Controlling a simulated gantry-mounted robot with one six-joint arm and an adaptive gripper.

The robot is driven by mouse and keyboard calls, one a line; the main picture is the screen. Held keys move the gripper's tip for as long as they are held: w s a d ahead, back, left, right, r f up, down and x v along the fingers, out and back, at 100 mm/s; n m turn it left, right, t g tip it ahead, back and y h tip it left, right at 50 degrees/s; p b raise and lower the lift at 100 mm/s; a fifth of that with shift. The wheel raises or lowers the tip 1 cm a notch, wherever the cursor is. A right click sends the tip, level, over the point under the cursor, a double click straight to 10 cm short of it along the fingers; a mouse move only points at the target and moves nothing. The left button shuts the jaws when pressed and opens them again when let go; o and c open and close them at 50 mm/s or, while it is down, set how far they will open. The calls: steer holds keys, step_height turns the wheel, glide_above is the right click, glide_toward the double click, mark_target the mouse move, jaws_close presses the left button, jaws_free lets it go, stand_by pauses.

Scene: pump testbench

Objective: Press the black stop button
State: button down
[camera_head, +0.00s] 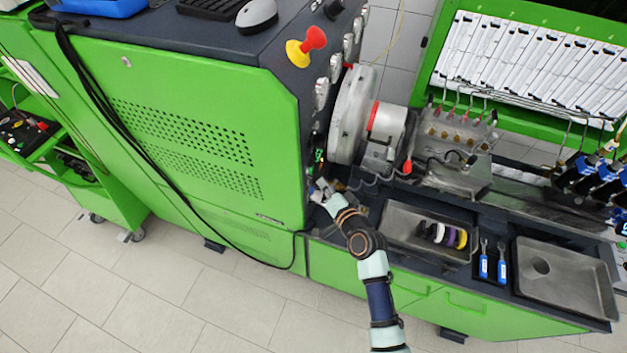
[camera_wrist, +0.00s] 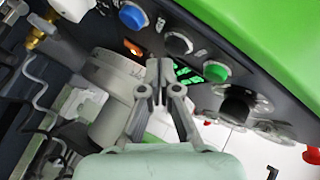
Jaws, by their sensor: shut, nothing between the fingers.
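The black button (camera_wrist: 178,43) sits on the dark control panel in the wrist view, between a blue button (camera_wrist: 132,17) and a green button (camera_wrist: 216,71). My gripper (camera_wrist: 158,82) is shut and empty, and its fingertips appear just below the black button in the picture. I cannot tell how far they are from the panel, but no contact is visible. In the head view my gripper (camera_head: 319,190) is beside the right end face of the green cabinet (camera_head: 200,130). The black button cannot be made out there.
A lit green display (camera_wrist: 188,74) and an orange light (camera_wrist: 133,47) are close to the fingertips. A red-and-yellow emergency knob (camera_head: 306,46) is higher on the cabinet. The round grey housing (camera_head: 352,115) and a metal tray (camera_head: 400,222) stand to the right of my gripper.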

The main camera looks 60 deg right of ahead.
steer(key=shift+w, duration=0.2)
steer(key=shift+w+a, duration=0.1)
steer(key=shift+w, duration=0.4)
stand_by(0.7)
steer(key=shift+s, duration=0.9)
steer(key=s+b, duration=0.1)
steer(key=s, duration=0.1)
steer(key=s+d+b, duration=0.1)
steer(key=s, duration=0.2)
steer(key=shift+d, duration=0.1)
stand_by(1.0)
